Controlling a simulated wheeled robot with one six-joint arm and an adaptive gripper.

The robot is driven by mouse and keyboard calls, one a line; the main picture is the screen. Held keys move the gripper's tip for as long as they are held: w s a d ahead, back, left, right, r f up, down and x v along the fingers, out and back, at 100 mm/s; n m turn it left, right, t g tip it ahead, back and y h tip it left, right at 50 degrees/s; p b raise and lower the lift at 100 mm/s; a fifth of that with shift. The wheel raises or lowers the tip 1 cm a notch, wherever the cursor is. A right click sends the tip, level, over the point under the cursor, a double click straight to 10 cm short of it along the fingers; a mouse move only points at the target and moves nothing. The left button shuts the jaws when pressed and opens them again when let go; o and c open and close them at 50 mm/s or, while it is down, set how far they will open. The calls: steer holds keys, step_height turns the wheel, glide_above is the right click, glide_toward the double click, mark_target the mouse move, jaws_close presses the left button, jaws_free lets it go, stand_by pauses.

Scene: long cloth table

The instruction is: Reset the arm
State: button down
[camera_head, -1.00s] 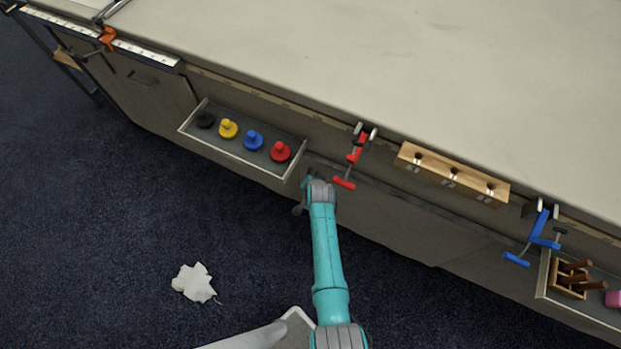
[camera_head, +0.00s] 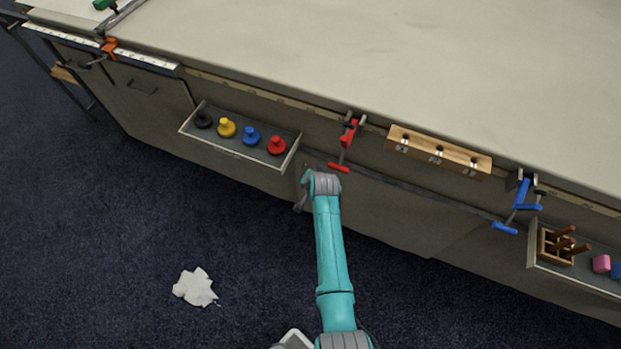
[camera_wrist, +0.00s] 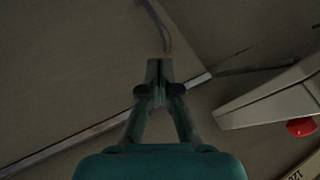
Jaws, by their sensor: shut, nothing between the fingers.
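My teal arm (camera_head: 331,255) reaches up from the bottom of the head view toward the front of the long table. Its grey wrist is beside the table's front panel, just below the right end of a tray of coloured knobs, and hides most of the gripper there. In the wrist view my gripper (camera_wrist: 159,72) has its fingers together with nothing between them. A grey bar-like handle (camera_wrist: 162,25) lies just beyond the fingertips; I cannot tell whether they touch it.
The shallow tray (camera_head: 240,154) holds black, yellow, blue and red knobs. A red clamp (camera_head: 346,145), a wooden block (camera_head: 438,151) and a blue clamp (camera_head: 515,205) are along the table edge. Another tray (camera_head: 570,276) is at right. A pale leaf-shaped piece (camera_head: 195,287) lies on the open carpet.

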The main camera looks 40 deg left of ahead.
steer(key=shift+d+r, duration=0.1)
steer(key=shift+r, duration=0.05)
steer(key=s+d+f+t, duration=0.1)
steer(key=d+f, duration=0.2)
steer(key=d, duration=0.6)
steer(key=s+d+f+t, duration=0.1)
steer(key=d+f+t, duration=0.15)
steer(key=d, duration=0.65)
steer(key=s+d+r+m+t, duration=0.1)
steer(key=s+d, duration=0.2)
steer(key=d, duration=0.3)
steer(key=s+d+h, duration=0.1)
steer(key=s+d, duration=0.2)
steer(key=d, duration=0.4)
steer(key=s+d+r+m+t, duration=0.1)
steer(key=s+d, duration=0.3)
steer(key=d, duration=0.2)
steer(key=s+d+r+t+h, duration=0.4)
steer(key=s+d+r, duration=1.2)
steer(key=s+r, duration=0.2)
steer(key=s+d+r, duration=0.1)
steer(key=s+r, duration=0.1)
steer(key=r, duration=0.4)
steer(key=s+d+r+m+t+h, duration=0.1)
steer(key=s+r, duration=0.1)
steer(key=r, duration=0.5)
steer(key=shift+s, duration=0.35)
